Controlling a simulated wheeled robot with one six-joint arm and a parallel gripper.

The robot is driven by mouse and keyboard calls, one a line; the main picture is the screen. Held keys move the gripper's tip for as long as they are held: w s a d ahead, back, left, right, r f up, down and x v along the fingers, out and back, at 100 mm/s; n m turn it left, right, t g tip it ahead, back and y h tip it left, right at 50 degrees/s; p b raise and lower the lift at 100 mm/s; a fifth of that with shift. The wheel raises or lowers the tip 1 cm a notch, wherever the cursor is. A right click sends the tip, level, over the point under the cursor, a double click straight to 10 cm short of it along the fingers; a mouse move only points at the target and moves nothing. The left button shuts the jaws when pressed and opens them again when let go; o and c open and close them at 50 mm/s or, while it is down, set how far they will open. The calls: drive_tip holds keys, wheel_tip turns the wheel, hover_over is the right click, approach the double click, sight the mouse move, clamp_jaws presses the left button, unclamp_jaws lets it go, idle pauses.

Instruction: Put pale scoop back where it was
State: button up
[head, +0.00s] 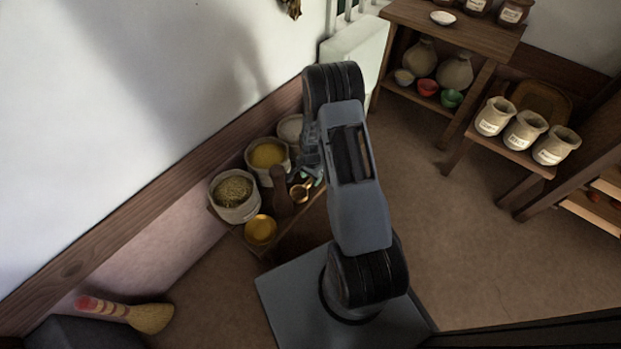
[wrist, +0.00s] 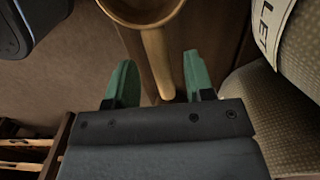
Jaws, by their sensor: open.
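The pale scoop (wrist: 157,62) is in the wrist view, its bowl at the top edge and its wooden handle pointing down toward my gripper (wrist: 158,80). My gripper is open, with one green fingertip on each side of the handle and a visible gap on both sides. I cannot tell whether the fingers are level with the handle or above it. In the head view, the scoop (head: 300,192) is by the low bench with the sacks, just below my gripper (head: 314,176), which is partly hidden by my arm.
Open sacks (head: 235,195) (head: 267,156) line the bench by the wall. A dark brown upright object (head: 281,190) and a yellow bowl (head: 261,230) stand close to the scoop. A labelled sack (wrist: 297,50) is near on the wrist view's right. Open floor lies right.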

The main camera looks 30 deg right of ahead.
wheel_tip(320, 180, up, 10)
drive_tip(key=p, duration=0.3)
wheel_tip(320, 180, up, 10)
drive_tip(key=f+n, duration=0.1)
drive_tip(key=n, duration=0.2)
hover_over(311, 179)
drive_tip(key=a, duration=0.2)
drive_tip(key=s+a+r+n+t, duration=0.1)
drive_tip(key=s+a+r+n, duration=0.3)
drive_tip(key=s+r, duration=0.4)
drive_tip(key=s+a+r+n+t, duration=0.1)
drive_tip(key=s+a+r+n, duration=0.2)
drive_tip(key=s+r+n, duration=0.3)
wheel_tip(311, 179, up, 4)
drive_tip(key=shift+s+a+f+t, duration=0.2)
drive_tip(key=shift+s+a+t, duration=0.2)
drive_tip(key=shift+s, duration=0.65)
drive_tip(key=shift+p, duration=0.3)
